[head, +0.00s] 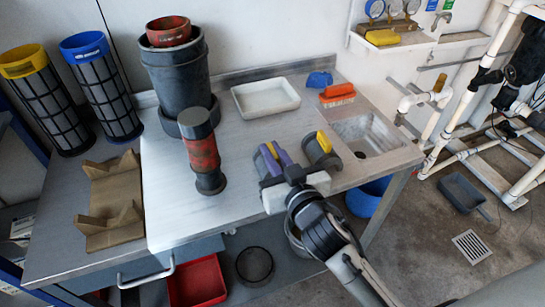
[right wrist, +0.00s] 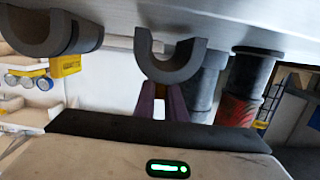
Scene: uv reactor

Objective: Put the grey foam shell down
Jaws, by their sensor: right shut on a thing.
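My right gripper (head: 280,156) has purple fingers and is shut on a grey foam shell (head: 264,164), a half-round piece with a yellow strip. It is over the right part of the steel table (head: 245,205). In the right wrist view the shell (right wrist: 171,70) shows as a U-shape between the fingers (right wrist: 161,100), its open side toward the tabletop. I cannot tell whether it touches the table. A second, similar grey shell (head: 315,157) with a yellow strip lies just to its right. It also shows in the right wrist view (right wrist: 40,32). My left gripper is not in view.
A red and black cylinder (head: 203,155) stands left of the gripper. Behind are a large dark vessel (head: 178,80), a white tray (head: 264,97), a red brush (head: 338,94) and a sink (head: 368,133). A cardboard cradle (head: 112,200) lies left. Table between cradle and cylinder is clear.

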